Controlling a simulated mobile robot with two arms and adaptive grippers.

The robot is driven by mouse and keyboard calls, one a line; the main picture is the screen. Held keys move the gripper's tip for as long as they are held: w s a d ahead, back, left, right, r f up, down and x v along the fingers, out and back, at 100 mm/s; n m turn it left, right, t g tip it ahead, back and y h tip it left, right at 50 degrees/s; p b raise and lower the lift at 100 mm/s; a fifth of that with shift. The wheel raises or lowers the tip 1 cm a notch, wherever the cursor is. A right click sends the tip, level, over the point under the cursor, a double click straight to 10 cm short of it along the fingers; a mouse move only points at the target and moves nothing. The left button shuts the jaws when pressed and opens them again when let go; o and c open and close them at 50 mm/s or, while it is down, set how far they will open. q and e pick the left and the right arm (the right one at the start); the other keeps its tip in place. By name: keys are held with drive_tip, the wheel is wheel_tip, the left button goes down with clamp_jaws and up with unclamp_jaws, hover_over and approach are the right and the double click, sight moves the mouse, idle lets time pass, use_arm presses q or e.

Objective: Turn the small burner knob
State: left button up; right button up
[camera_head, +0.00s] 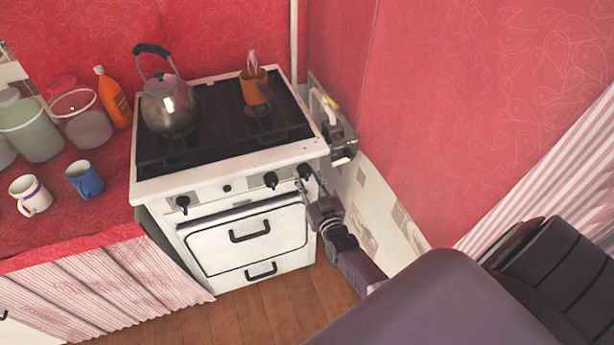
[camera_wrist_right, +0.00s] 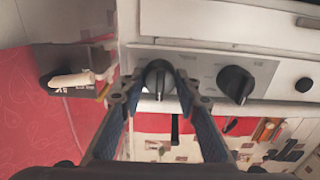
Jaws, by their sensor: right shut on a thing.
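The white stove (camera_head: 222,178) has black burner knobs along its front panel. The knob at the right end (camera_head: 304,171) is at my right gripper (camera_head: 309,184), which reaches up to it from below right. In the right wrist view this knob (camera_wrist_right: 158,76) sits between the two fingertips of my right gripper (camera_wrist_right: 160,88), which is shut on it. A second black knob (camera_wrist_right: 235,84) is beside it, clear of the fingers; it also shows in the head view (camera_head: 270,180). Another knob (camera_head: 183,204) is at the panel's left end. My left gripper is out of view.
A metal kettle (camera_head: 169,106) and an orange-brown pot (camera_head: 255,90) stand on the stove top. Mugs, jars and an orange bottle (camera_head: 113,97) stand on the red counter at left.

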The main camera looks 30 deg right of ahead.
drive_tip(key=shift+f, duration=0.15)
drive_tip(key=o, duration=0.9)
drive_tip(key=v, duration=1.2)
drive_tip(key=shift+s, duration=0.1)
